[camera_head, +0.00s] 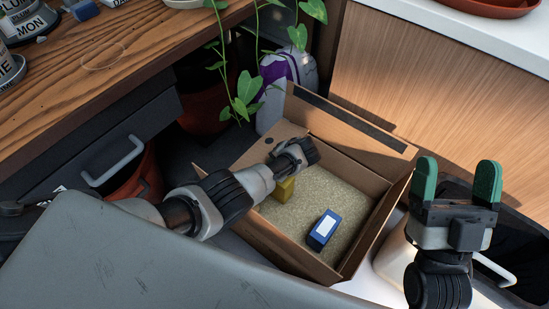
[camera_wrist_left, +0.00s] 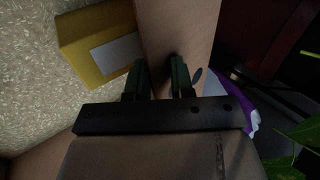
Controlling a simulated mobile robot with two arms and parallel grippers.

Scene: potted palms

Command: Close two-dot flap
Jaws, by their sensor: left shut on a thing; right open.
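An open cardboard box (camera_head: 367,232) stands below, with a sandy speckled bottom. A flap with dark dots (camera_head: 255,156) stands at its left side; in the left wrist view the cardboard flap (camera_wrist_left: 178,25) runs between my fingers, with a dark spot by the fingertips. My left gripper (camera_head: 301,154) is over the box's left part; in its wrist view it (camera_wrist_left: 160,76) is shut on the flap. My right gripper (camera_head: 456,180) is open and empty, right of the box, fingers up. The left hand partly hides the flap.
A blue packet (camera_head: 324,229) and a yellow packet (camera_head: 284,190) lie in the box. A back flap with a black strip (camera_head: 345,130) stands up. A purple-and-white bag (camera_head: 286,88) and leafy plant (camera_head: 243,92) are behind. A wooden counter (camera_head: 110,60) is at left.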

